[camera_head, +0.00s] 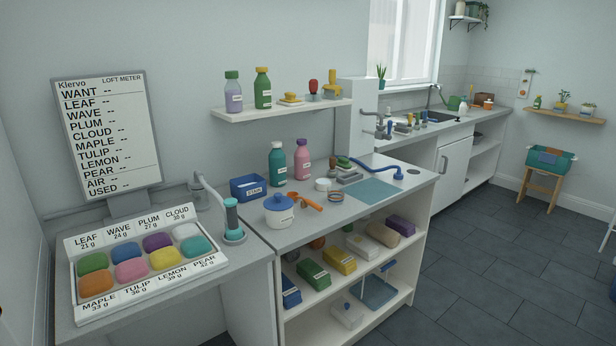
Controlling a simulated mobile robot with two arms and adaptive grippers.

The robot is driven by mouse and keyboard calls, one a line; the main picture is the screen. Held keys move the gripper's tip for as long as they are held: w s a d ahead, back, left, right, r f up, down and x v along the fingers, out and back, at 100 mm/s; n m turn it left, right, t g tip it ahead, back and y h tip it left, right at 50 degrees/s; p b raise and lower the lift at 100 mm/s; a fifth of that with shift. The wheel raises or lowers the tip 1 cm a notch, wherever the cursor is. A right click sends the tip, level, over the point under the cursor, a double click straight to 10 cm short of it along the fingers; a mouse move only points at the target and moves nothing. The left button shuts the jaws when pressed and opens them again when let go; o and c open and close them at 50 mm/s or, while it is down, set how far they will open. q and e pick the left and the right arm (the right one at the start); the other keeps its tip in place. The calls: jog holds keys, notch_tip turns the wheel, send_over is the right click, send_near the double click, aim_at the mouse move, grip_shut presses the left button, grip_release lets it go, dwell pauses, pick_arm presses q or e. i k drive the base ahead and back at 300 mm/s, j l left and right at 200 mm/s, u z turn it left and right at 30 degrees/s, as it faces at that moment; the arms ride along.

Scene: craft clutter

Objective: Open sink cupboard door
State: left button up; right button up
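The sink cupboard door (455,168) is a plain white panel under the far counter, below the sink (438,116). A dark upright handle (444,164) sits near its left edge. The door looks shut, flush with the cupboard front. Neither of my grippers shows in this view, so their places relative to the door cannot be seen.
A nearer counter (405,176) with bottles, bowls and open shelves stands between the view and the sink run. Open shelving (485,160) lies right of the door. A wooden stool (546,182) holds a green bin. The dark tiled floor (490,250) is clear in front.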

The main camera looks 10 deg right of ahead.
aim_at(452, 160)
jog(key=i+l+z, duration=0.15)
jog(key=i+z, duration=1.05)
jog(key=z, duration=0.2)
jog(key=i+l+z, duration=0.3)
jog(key=i, duration=0.85)
jog(key=i+j+z, duration=0.3)
jog(key=i, duration=0.8)
jog(key=i+u, duration=0.15)
jog(key=i, duration=0.8)
jog(key=i+l+u, duration=0.15)
jog(key=i, duration=0.8)
